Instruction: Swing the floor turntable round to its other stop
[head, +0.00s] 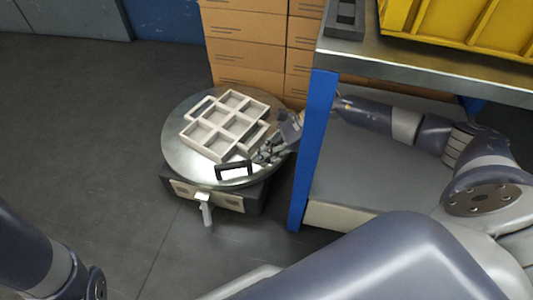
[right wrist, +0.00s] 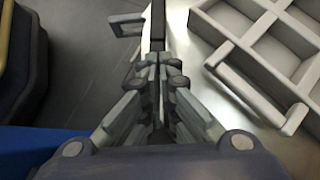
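The floor turntable (head: 180,163) is a round metal disc on a low dark base, left of the blue-legged table. A black handle (head: 235,163) stands at its near right rim. My right gripper (head: 260,157) reaches in behind the table leg and is at the handle's right end. In the right wrist view the fingers (right wrist: 156,65) are close together around the end of a dark bar, which looks like this handle. Their tips partly hide the contact. My left gripper is out of view; only part of my left arm shows at lower left.
A pale compartment tray (head: 215,130) lies on the disc, also in the right wrist view (right wrist: 262,88). A grey lever (head: 205,208) sticks out from the base front. Stacked cardboard boxes (head: 245,52) stand close behind. The blue table leg (head: 313,150) is close on the right. Floor is clear at left.

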